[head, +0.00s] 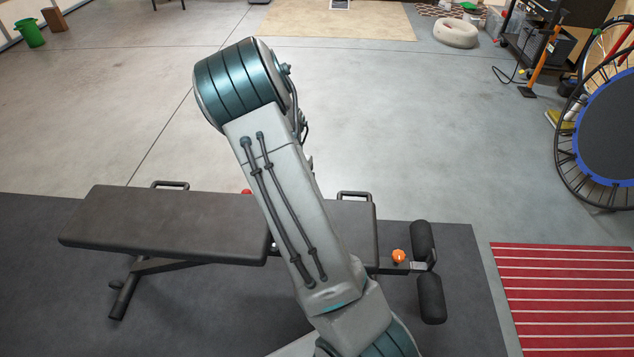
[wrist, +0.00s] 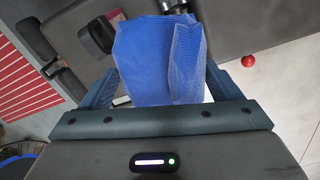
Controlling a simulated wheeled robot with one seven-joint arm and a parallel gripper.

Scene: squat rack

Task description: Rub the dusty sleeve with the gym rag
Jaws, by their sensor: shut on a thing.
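The gym rag (wrist: 145,65) is a blue cloth, seen in the wrist view between the fingers of my gripper (wrist: 160,78). My gripper is shut on it, and the rag hides the fingertips. A dark, shiny cylindrical part (wrist: 177,6) shows at the top edge beyond the rag; I cannot tell whether it is the dusty sleeve or whether the rag touches it. In the head view my arm rises over the bench, and neither gripper nor rag shows.
A padded bench (head: 165,222) stands on a dark mat (head: 460,300), with foam rollers (head: 430,298) at its right end. A red striped mat (head: 570,300) lies right. A blue-rimmed trampoline (head: 612,125) stands at the right edge. The grey floor (head: 400,130) behind is mostly clear.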

